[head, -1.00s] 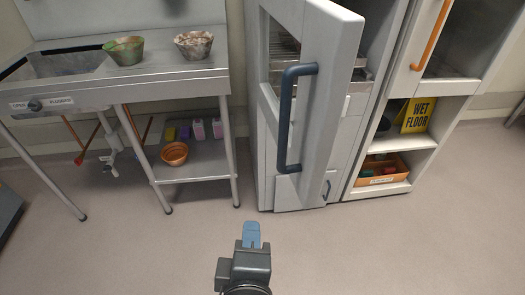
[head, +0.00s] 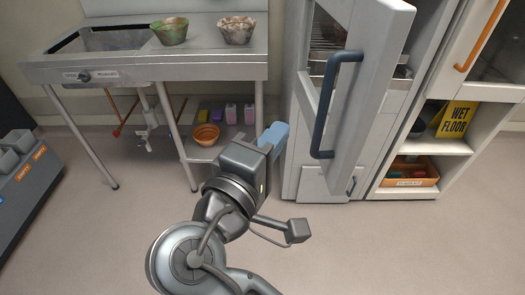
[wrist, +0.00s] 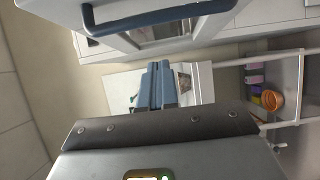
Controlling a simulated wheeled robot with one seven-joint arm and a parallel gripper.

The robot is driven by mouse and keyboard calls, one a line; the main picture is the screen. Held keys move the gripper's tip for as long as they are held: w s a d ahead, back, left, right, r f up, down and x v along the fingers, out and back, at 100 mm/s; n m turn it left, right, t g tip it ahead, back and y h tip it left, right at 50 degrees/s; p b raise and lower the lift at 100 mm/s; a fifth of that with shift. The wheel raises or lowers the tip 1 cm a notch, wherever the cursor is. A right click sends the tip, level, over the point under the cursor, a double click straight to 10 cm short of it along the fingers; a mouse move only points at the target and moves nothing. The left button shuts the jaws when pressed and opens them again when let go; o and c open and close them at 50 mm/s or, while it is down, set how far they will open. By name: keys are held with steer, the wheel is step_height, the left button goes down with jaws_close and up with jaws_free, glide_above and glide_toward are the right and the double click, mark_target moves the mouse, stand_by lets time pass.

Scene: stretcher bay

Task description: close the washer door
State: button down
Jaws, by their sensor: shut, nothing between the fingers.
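The washer (head: 305,120) is a tall grey-white cabinet right of the sink bench. Its door (head: 372,100) stands open, swung out toward me, with a long dark blue bar handle (head: 322,105). Racks show inside through the gap and the window. My gripper (head: 275,133) is left of the door, in front of the bench's right end, apart from the door and handle. Its blue fingers are together and empty. In the wrist view the fingers (wrist: 158,85) are closed side by side, and the handle (wrist: 160,17) crosses the top, with the door around it.
A steel sink bench (head: 190,68) holds two bowls, with a lower shelf of bottles and an orange bowl (head: 206,135). Right of the washer is an open shelf unit with a wet floor sign (head: 457,119). A grey bin unit (head: 30,175) stands left. The front floor is clear.

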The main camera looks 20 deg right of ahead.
steer(key=w+d, duration=0.2)
steer(key=d, duration=0.4)
steer(key=shift+d+p, duration=0.25)
steer(key=shift+p, duration=0.05)
